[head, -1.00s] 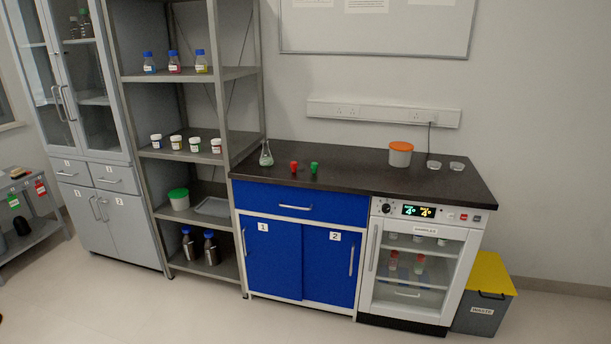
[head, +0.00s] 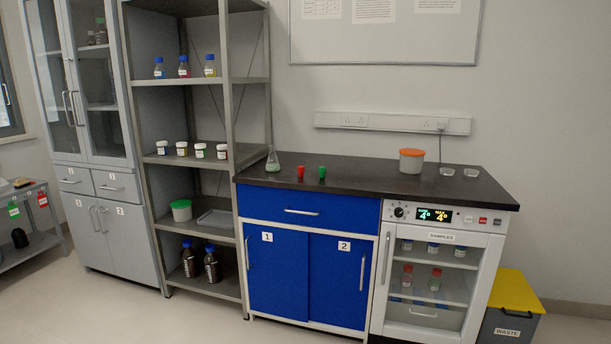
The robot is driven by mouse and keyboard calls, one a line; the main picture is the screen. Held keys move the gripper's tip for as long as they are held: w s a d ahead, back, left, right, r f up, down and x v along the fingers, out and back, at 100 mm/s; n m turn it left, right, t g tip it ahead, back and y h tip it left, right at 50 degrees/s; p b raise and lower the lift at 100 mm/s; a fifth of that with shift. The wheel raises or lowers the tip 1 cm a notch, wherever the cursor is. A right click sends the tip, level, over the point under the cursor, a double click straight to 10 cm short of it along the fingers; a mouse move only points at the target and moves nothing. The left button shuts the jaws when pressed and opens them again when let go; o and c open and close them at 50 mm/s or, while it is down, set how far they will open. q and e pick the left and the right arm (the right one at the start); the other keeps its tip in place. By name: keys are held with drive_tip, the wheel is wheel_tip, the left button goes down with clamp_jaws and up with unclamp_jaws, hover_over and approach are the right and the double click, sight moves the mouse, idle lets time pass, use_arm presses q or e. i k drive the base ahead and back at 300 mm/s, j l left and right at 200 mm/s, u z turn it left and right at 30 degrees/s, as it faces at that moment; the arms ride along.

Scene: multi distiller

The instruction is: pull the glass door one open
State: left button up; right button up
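The tall grey cabinet at the left of the head view has two glass doors in its upper part. The left glass door (head: 48,75) and the right glass door (head: 98,110) both look shut. Their upright handles (head: 70,104) stand side by side where the doors meet. I cannot read a number on the glass doors themselves. Small bottles (head: 99,33) show behind the right pane. The sample fridge (head: 443,235) at the right also has a glass door, shut, with an upright handle (head: 385,258) on its left side. Neither of my grippers is in view.
An open grey shelf rack (head: 238,130) with bottles and jars stands right of the cabinet. Then come a blue counter cabinet (head: 300,270) and a yellow-lidded waste bin (head: 515,292). A low grey table (head: 38,245) stands at far left. The floor (head: 110,310) in front is clear.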

sight(42, 22)
drive_tip(key=u, duration=1.4)
